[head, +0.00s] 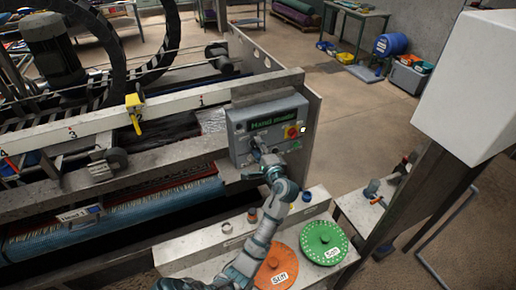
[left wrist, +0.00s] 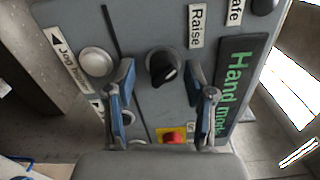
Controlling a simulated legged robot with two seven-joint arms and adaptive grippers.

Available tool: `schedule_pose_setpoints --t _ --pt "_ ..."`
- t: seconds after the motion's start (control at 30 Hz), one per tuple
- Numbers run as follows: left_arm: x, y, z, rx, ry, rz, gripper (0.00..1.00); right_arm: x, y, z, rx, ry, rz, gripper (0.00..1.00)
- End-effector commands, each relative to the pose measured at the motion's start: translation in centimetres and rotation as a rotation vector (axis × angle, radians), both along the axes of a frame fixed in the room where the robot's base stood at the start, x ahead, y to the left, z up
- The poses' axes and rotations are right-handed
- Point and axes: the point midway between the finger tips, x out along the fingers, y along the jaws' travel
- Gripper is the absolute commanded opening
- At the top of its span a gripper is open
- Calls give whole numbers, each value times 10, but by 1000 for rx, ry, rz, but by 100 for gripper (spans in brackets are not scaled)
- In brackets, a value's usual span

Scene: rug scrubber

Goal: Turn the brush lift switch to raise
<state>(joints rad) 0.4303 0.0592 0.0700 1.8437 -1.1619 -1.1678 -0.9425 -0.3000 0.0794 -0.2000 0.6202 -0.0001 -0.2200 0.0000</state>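The grey control box (head: 239,148) is mounted at the right end of the machine's frame. In the left wrist view, a black rotary switch (left wrist: 161,66) with a pale pointer mark sits on its panel (left wrist: 150,22), near a white "Raise" label (left wrist: 196,25). My left gripper (head: 262,148) is in front of the box in the head view. In the left wrist view, its blue-tipped fingers (left wrist: 162,80) are apart on either side of the switch, with visible gaps. I cannot tell how deep they reach. My right gripper is in neither view.
A round silver button (left wrist: 97,62) is left of the fingers. A red button on a yellow plate (left wrist: 173,136) and a green "Hand mode" display (left wrist: 236,85) are also close. Orange (head: 279,268) and green (head: 324,242) discs lie on the ledge below.

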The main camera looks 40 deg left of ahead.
Motion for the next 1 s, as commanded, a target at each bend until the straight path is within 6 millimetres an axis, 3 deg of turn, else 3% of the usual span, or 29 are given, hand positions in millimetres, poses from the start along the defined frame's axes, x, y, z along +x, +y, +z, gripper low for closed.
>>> schedule_pose_setpoints --t 0.37,0.8,1.0 --pt "-3 -9 1 1 -2 -3 56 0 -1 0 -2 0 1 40" --pt "-44 -88 -1 -1 1 -2 56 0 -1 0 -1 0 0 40" --pt "-53 -104 -1 1 1 -1 56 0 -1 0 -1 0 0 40"
